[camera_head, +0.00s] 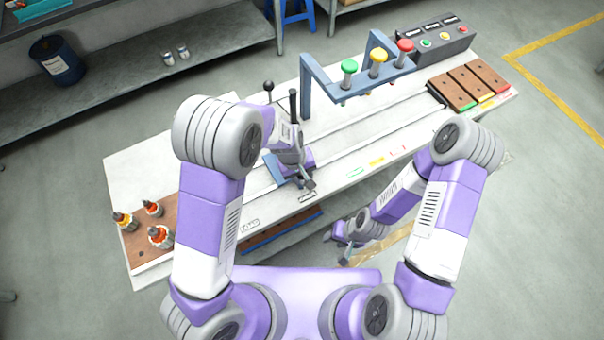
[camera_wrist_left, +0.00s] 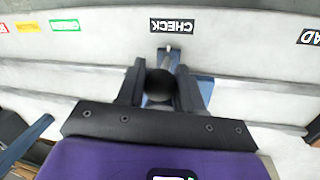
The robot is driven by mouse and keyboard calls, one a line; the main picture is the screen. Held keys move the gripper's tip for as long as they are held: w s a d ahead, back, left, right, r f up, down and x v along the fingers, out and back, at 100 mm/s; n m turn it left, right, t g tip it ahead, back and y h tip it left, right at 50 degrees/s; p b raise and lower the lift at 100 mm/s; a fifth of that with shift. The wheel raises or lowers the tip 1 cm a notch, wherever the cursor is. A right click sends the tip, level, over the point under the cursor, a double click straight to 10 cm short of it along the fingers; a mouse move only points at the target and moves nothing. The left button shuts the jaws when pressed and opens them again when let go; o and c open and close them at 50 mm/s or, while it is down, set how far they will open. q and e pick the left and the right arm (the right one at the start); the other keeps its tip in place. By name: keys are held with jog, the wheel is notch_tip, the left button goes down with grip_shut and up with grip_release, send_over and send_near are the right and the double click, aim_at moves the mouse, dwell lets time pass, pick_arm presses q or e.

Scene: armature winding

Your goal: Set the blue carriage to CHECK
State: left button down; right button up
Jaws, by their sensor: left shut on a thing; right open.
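The blue carriage (camera_head: 272,168) sits on the rails of the white table, partly hidden by my left arm and gripper. In the left wrist view the carriage (camera_wrist_left: 205,90) shows behind the fingers. My left gripper (camera_head: 292,160) is shut on the carriage's round black knob (camera_wrist_left: 159,86), with a finger on each side. The carriage's grey pointer (camera_wrist_left: 168,58) stands just below the black CHECK label (camera_wrist_left: 172,26), about in line with its middle. My right gripper (camera_head: 346,250) is open and empty, low in front of the table edge.
The LOAD label (camera_head: 250,225) lies left of the carriage. A blue frame with green, yellow and red buttons (camera_head: 378,57) stands over the back.

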pick_arm(q)
jog(key=c, duration=0.8)
grip_release()
jog(key=shift+r, duration=0.1)
jog(key=r, duration=0.2)
jog(key=r+p, duration=0.1)
jog(key=r, duration=0.2)
jog(key=a+r, duration=0.1)
jog(key=r, duration=0.1)
jog(key=shift+s+a+r+p, duration=0.1)
jog(key=shift+s+r+p, duration=0.05)
jog(key=shift+s+p, duration=0.15)
